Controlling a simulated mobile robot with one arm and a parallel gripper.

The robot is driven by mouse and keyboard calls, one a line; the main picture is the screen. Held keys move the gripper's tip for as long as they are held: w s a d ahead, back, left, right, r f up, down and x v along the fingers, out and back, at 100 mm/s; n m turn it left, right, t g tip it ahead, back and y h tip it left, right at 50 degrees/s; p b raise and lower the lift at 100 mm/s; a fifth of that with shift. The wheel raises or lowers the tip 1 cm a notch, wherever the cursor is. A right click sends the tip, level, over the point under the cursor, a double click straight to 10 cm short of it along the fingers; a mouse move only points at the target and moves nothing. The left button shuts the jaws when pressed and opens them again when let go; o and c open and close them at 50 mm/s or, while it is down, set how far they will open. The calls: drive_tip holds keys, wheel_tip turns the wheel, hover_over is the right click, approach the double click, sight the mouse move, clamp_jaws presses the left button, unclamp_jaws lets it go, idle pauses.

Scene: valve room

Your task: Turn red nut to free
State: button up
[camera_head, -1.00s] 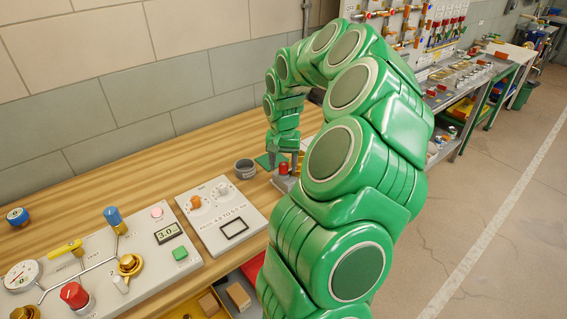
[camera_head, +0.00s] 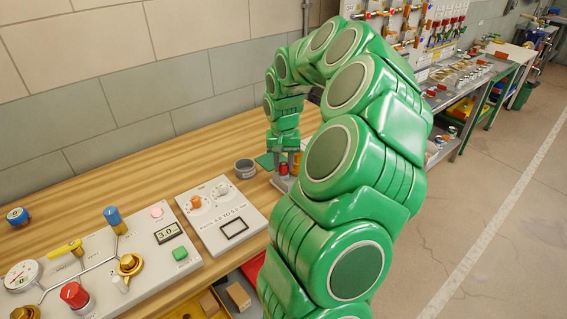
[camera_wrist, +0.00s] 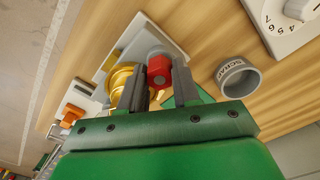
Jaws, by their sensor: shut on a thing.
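The red nut (camera_wrist: 159,72) sits between the two dark fingers of my gripper (camera_wrist: 158,88) in the wrist view, and the fingers are shut on it. The nut is on a grey fixture plate (camera_wrist: 143,38) on the wooden bench. In the head view the red nut (camera_head: 284,168) is small, between the fingertips of my gripper (camera_head: 286,164), with my arm hiding what lies to its right. A brass part (camera_wrist: 122,79) stands beside the nut in the wrist view, partly behind a finger.
A grey cup (camera_head: 244,168) stands left of the nut. A white dial panel (camera_head: 221,214) and a larger valve panel (camera_head: 100,268) lie further left. Bare wood (camera_head: 150,160) lies along the wall.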

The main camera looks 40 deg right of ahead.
sight(283, 164)
drive_tip(key=n, duration=1.3)
drive_tip(key=shift+r+n, duration=0.1)
drive_tip(key=shift+n, duration=0.2)
idle(0.5)
drive_tip(key=o, duration=1.1)
drive_tip(key=shift+c, duration=0.2)
wheel_tip(283, 164, up, 7)
drive_tip(key=shift+f, duration=0.2)
drive_tip(key=shift+r, duration=0.55)
